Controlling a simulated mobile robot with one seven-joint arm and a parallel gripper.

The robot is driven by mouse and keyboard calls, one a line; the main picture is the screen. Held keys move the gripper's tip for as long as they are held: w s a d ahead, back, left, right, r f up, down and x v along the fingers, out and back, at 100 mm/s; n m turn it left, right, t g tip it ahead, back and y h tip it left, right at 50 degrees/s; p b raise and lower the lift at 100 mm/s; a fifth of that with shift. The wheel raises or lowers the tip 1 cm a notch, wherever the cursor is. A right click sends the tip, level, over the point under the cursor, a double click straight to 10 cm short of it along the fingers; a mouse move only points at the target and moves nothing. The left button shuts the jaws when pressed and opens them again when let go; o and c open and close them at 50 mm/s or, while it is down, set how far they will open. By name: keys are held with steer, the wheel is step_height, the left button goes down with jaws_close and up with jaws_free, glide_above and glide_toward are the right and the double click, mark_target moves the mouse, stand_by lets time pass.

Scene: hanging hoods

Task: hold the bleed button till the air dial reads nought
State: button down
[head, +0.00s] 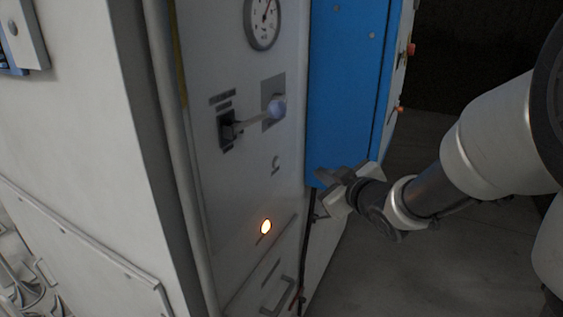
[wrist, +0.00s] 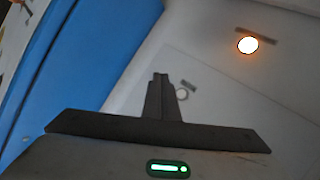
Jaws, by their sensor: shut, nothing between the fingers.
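The round air dial (head: 263,22) is at the top of the pale panel, cut by the picture's upper edge. Its dark needle points up and slightly right; its figures are too small to read. A small pale ring with a label, perhaps the bleed button (head: 276,160), is on the panel below the lever. It also shows in the wrist view (wrist: 182,94), just right of the fingertips. My gripper (head: 322,177) is shut and empty, right of the ring. Its fingers show together in the wrist view (wrist: 160,77); contact with the panel cannot be told.
A lever with a bluish ball knob (head: 275,106) sticks out above the ring. An orange lamp (head: 265,227) glows below it and also shows in the wrist view (wrist: 248,45). A blue panel (head: 345,90) stands right of the pale one. Dark open floor lies farther right.

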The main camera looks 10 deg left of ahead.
mark_target(277, 162)
steer(key=w+a+b, duration=0.2)
steer(key=a+b, duration=0.1)
steer(key=a, duration=0.4)
steer(key=shift+w+a+b, duration=0.35)
steer(key=shift+b, duration=0.05)
steer(key=shift+a+f, duration=0.1)
stand_by(1.6)
steer(key=shift+w+a+b, duration=0.15)
steer(key=shift+a+b, duration=0.15)
steer(key=shift+b, duration=0.1)
steer(key=shift+w+a+b, duration=0.15)
steer(key=shift+a+b, duration=0.25)
stand_by(1.4)
steer(key=shift+d, duration=0.15)
stand_by(1.9)
steer(key=shift+s+d+p, duration=0.3)
steer(key=shift+d+p, duration=0.1)
steer(key=shift+d, duration=0.25)
